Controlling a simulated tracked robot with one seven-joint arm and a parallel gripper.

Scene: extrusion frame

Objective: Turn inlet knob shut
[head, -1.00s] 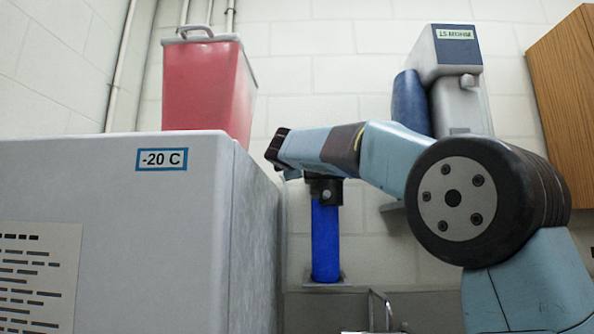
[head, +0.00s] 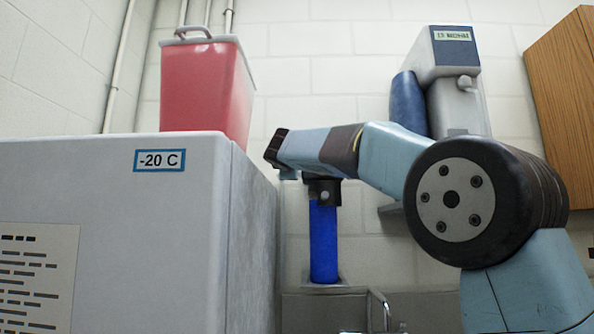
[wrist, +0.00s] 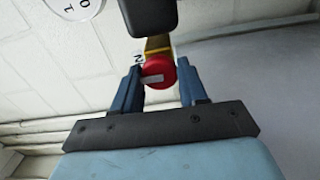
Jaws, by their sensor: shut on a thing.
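The red knob (wrist: 157,71) has a pale bar mark on its face and sits at the end of a yellow fitting (wrist: 157,44) in the wrist view. A small tag with the letter N shows beside it. My gripper (wrist: 160,74) is shut on the red knob, with one blue finger on each side. The knob does not show in the head view, where my arm (head: 315,150) reaches left above a blue cylinder (head: 323,243) with a black top. My fingers are not clear there.
A grey freezer labelled -20 C (head: 190,225) fills the left, with a red bin (head: 205,88) on top. A round dial (wrist: 75,6) shows in the wrist view.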

